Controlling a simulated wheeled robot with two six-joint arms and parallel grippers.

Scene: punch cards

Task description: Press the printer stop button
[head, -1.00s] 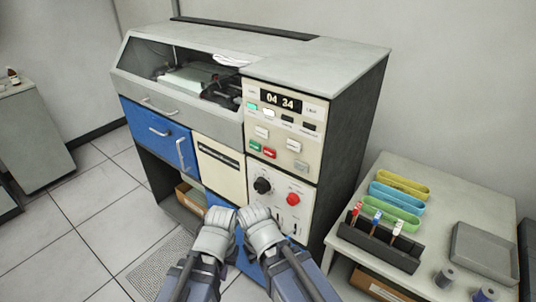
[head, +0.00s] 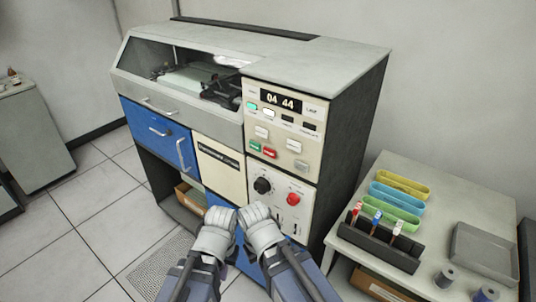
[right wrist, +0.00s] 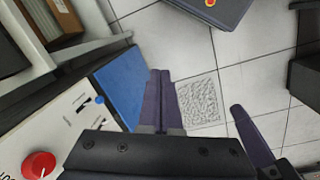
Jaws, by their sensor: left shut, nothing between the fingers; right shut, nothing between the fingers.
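The printer (head: 290,62) is a large grey cabinet with a cream control panel (head: 300,128). On the panel, a red rectangular button (head: 270,153) sits just right of a green button (head: 254,146); their labels are too small to read. A round red knob-like button (head: 293,199) is on the lower panel, and it also shows in the right wrist view (right wrist: 39,165). My left gripper (head: 232,211) and right gripper (head: 250,211) are shut and empty, side by side in front of and below these buttons. Neither visibly touches the panel.
A low table (head: 455,190) at the right holds a black rack (head: 380,241), coloured trays (head: 397,200) and a grey tray (head: 486,252). Blue doors (head: 160,132) are on the printer's left. Tiled floor (head: 85,210) is open at the left.

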